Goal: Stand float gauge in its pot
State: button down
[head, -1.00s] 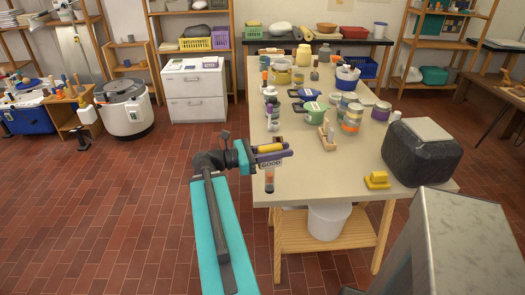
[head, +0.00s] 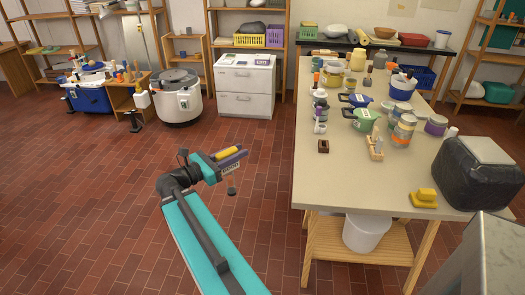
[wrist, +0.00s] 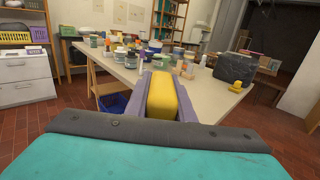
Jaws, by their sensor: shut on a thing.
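My gripper (head: 240,157) is shut on a yellow rounded bar, probably the float gauge (head: 227,155). The bar lies between the two purple fingers and also fills the gap between them in the wrist view (wrist: 161,97). A small dark disc (head: 231,191) shows just below the gripper; I cannot tell whether it belongs to the held thing. The gripper is over the floor, left of the table's edge and apart from it. A small dark brown block (head: 323,146) with a darker top stands near the table's left edge; I cannot tell whether it is the pot.
The table (head: 360,185) has a clear front part. A yellow object (head: 424,198) and a large dark container (head: 480,172) stand at its right. Jars and a green pot (head: 365,119) crowd farther back. A white bucket (head: 366,232) is on the lower shelf. The floor at left is open.

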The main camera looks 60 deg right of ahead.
jog(key=w+a+f+n+t+h, duration=0.1)
jog(key=w+a+f+n+t, duration=0.15)
jog(key=w+a+t, duration=0.5)
jog(key=w+a+f+n+t+y, duration=0.1)
jog(key=w+a+n+t, duration=0.2)
jog(key=a, duration=0.9)
jog(key=w+a+f+n+t+y, duration=0.1)
jog(key=w+a+n+t, duration=0.2)
jog(key=w+a, duration=0.4)
jog(key=w+a+f+n+t+y, duration=0.1)
jog(key=w+a+n+t+y, duration=0.1)
jog(key=a, duration=1.5)
jog(key=w+n+t, duration=0.1)
jog(key=w+t, duration=0.1)
jog(key=w, duration=0.1)
jog(key=shift+w+a+f, duration=0.2)
jog(key=shift+a+f, duration=0.05)
jog(key=shift+a, duration=0.05)
jog(key=shift+d+g, duration=0.1)
jog(key=shift+g, duration=0.15)
